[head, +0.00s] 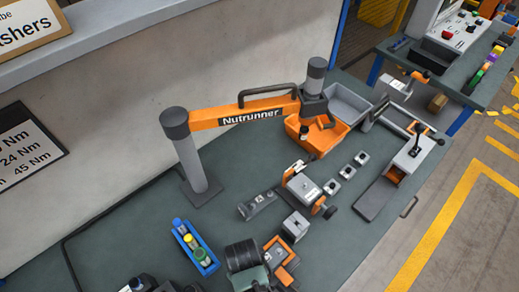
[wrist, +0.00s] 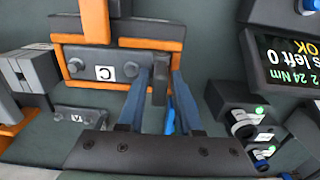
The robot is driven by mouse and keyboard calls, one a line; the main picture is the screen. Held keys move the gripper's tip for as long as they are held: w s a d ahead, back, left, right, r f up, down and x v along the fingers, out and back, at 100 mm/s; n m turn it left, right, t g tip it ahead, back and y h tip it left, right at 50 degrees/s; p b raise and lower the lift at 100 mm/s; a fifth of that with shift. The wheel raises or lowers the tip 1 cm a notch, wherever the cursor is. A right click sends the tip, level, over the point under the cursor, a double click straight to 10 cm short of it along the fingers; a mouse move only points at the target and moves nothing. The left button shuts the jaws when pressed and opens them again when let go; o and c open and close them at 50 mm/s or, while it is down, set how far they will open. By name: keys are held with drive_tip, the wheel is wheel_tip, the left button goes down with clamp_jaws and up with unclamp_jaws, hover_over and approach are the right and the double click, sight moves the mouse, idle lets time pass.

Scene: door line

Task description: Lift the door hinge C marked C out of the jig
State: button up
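The door hinge C (wrist: 88,68) is a dark grey plate with round bolt heads and a white label marked C, upside down in the wrist view. It sits in the orange-edged jig (wrist: 150,44). My gripper (wrist: 160,74) is open, its two blue-grey fingers on either side of a dark grey upright piece (wrist: 160,88) at the hinge's right end. Gaps show between the fingers and this piece; contact is not clear. In the head view an orange-and-grey fixture (head: 283,262) shows at the bottom, partly hidden by a dark arm part; my fingertips are not clear there.
A grey plate marked A (wrist: 82,120) lies near the gripper's left side. Grey blocks (wrist: 30,72) stand left of the jig. A display (wrist: 285,60) and dark units with green lights (wrist: 240,118) are at right. The Nutrunner boom (head: 245,112) spans the bench's back.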

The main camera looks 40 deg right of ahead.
clamp_jaws()
idle(1.4)
